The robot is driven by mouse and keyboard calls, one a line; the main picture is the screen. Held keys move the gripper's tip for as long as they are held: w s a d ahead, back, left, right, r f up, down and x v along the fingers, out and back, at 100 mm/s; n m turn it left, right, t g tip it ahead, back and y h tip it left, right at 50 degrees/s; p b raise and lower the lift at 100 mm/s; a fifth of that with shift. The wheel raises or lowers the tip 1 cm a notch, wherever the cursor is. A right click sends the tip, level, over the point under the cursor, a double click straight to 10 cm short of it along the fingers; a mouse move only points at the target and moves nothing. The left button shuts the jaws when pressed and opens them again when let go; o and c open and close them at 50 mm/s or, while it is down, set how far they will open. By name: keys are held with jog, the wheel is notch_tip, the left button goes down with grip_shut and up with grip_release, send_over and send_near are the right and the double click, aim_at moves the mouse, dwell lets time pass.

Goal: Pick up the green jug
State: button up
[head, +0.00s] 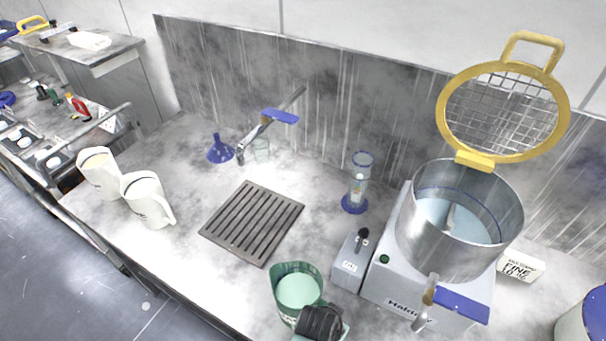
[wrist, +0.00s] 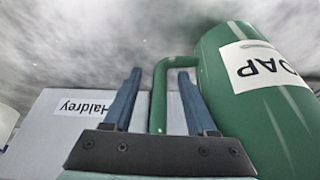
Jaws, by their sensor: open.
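The green jug (head: 297,289) stands on the counter near its front edge in the head view, with pale contents inside. In the wrist view the jug (wrist: 262,115) fills the right side, with a white label and a green handle on its left. My gripper (wrist: 160,85) is open, its two blue fingers on either side of the upright part of the handle. The handle appears between the fingers, and I cannot tell whether either finger touches it. In the head view my dark wrist (head: 320,322) covers part of the jug's front.
A grey Haldrey machine (head: 428,265) with a steel bowl and raised yellow mesh lid stands to the right. A small grey unit (head: 351,262) is between it and the jug. A slotted drain (head: 252,222) lies behind left. Two white jugs (head: 147,199) stand at the left.

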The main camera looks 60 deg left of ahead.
grip_shut()
dwell(0.3)
dwell(1.1)
jog(key=shift+w+a+r, duration=0.1)
